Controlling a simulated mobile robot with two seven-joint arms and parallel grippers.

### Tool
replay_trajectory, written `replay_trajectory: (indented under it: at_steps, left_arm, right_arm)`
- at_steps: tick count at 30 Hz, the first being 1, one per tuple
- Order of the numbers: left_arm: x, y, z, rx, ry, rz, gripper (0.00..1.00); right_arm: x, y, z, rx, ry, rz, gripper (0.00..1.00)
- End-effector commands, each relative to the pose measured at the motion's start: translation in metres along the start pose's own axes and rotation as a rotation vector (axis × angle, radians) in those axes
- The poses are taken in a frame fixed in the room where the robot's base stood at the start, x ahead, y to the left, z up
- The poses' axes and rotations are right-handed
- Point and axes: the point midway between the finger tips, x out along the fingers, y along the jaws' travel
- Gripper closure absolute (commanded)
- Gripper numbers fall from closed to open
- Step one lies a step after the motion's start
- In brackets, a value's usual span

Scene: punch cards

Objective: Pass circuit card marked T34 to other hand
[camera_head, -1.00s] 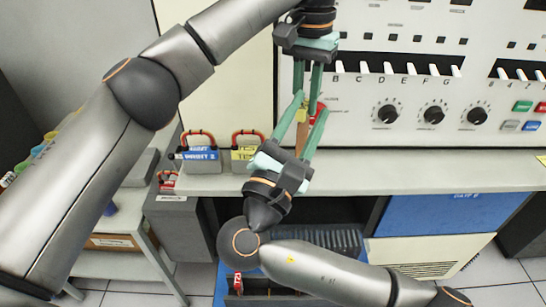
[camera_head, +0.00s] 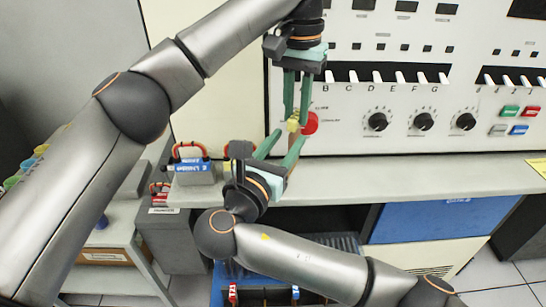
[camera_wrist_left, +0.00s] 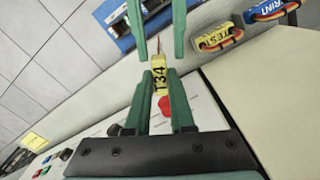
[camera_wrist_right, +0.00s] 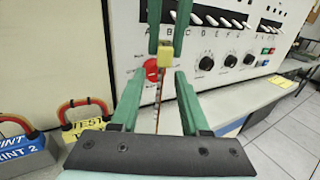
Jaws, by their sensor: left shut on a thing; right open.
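The T34 card shows a yellow end (camera_head: 293,125) and a thin brownish body, seen nearly edge-on. In the left wrist view its label (camera_wrist_left: 159,82) reads T34. My left gripper (camera_head: 296,117) comes from above and is shut on the yellow end. My right gripper (camera_head: 290,135) comes from below, open. In the right wrist view, the card's strip (camera_wrist_right: 158,88) runs down between the spread right fingers, with a gap visible on each side. The left fingertips (camera_wrist_right: 166,38) meet at its yellow end.
A white console with knobs (camera_head: 377,122) and a red button (camera_head: 310,123) stands behind. A grey shelf (camera_head: 400,176) runs below it. A blue-labelled block with a red handle (camera_head: 195,172) and a yellow TEST block (camera_wrist_right: 88,126) stand left of the right gripper.

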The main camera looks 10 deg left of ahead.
Motion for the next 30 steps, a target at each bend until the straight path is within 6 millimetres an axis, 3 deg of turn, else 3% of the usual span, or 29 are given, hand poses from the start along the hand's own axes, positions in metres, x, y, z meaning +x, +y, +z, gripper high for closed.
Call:
replay_trajectory:
  at_steps: [7, 19, 30]
  left_arm:
    - [0.0, 0.0, 0.0, 0.0, 0.0, 0.0, 1.0]
    - [0.0, 0.0, 0.0, 0.0, 0.0, 0.0, 1.0]
    - [0.0, 0.0, 0.0, 0.0, 0.0, 0.0, 1.0]
  right_arm:
    - [0.033, -0.001, 0.0, 0.0, -0.001, -0.002, 0.54]
    - [0.04, 0.0, 0.0, 0.001, 0.0, 0.0, 0.54]
    - [0.039, 0.0, 0.0, 0.001, 0.0, 0.0, 0.95]
